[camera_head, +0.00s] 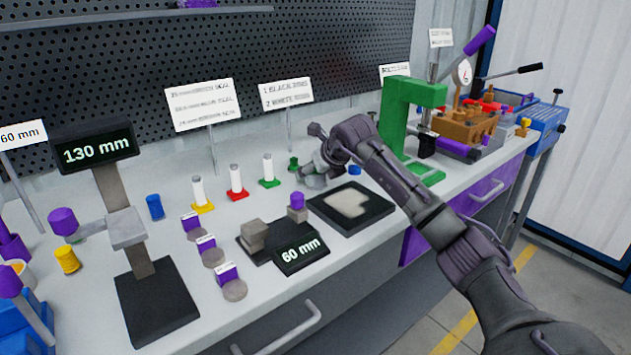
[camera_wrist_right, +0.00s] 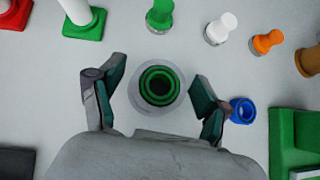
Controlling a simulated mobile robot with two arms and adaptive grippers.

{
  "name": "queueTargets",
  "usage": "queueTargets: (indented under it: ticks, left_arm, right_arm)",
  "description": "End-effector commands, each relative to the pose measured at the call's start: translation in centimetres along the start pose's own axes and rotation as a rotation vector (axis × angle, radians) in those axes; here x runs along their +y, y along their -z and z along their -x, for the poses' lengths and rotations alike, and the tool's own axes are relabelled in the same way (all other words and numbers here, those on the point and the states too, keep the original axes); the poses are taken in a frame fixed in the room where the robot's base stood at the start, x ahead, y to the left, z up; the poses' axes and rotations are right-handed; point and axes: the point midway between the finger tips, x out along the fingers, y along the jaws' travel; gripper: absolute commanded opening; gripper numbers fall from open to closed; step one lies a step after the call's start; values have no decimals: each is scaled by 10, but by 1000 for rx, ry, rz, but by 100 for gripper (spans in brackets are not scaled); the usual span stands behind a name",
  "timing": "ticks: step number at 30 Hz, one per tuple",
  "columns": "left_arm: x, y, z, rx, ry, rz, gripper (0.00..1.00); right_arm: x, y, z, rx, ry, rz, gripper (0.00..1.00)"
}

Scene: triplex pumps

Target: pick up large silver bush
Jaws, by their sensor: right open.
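In the right wrist view a silver-grey round bush with a green ringed, dark-centred opening (camera_wrist_right: 160,90) sits on the grey bench between my fingers. I take it for the large silver bush. My right gripper (camera_wrist_right: 157,97) is open around it, one finger on each side, with a visible gap to both. In the head view my right gripper (camera_head: 318,168) is low over the bench, left of the green press; it largely hides the bush there. Contact depth cannot be told. My left gripper is not in view.
A green plug (camera_head: 293,163) stands close to the gripper, and a blue ring (camera_wrist_right: 243,110) lies right of the right finger. The green press (camera_head: 395,115) stands to the right. White cylinders on coloured bases and a dark tray (camera_head: 375,215) are nearby.

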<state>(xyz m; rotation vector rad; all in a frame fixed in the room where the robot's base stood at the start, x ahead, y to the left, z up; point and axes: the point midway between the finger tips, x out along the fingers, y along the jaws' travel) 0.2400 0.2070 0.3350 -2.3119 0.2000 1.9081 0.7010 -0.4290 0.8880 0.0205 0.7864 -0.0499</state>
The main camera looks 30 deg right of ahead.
Motion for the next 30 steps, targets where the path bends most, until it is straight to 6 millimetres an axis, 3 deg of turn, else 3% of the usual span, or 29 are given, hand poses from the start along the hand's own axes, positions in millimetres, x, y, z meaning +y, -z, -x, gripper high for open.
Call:
queueTargets:
  ticks: [4,16,30]
  left_arm:
    - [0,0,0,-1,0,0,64]
    - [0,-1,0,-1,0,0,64]
    - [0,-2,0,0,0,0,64]
  right_arm:
    - [0,0,0,-1,0,0,73]
    - [0,0,1,-1,0,0,6]
    - [0,-11,10,-6,0,-1,5]
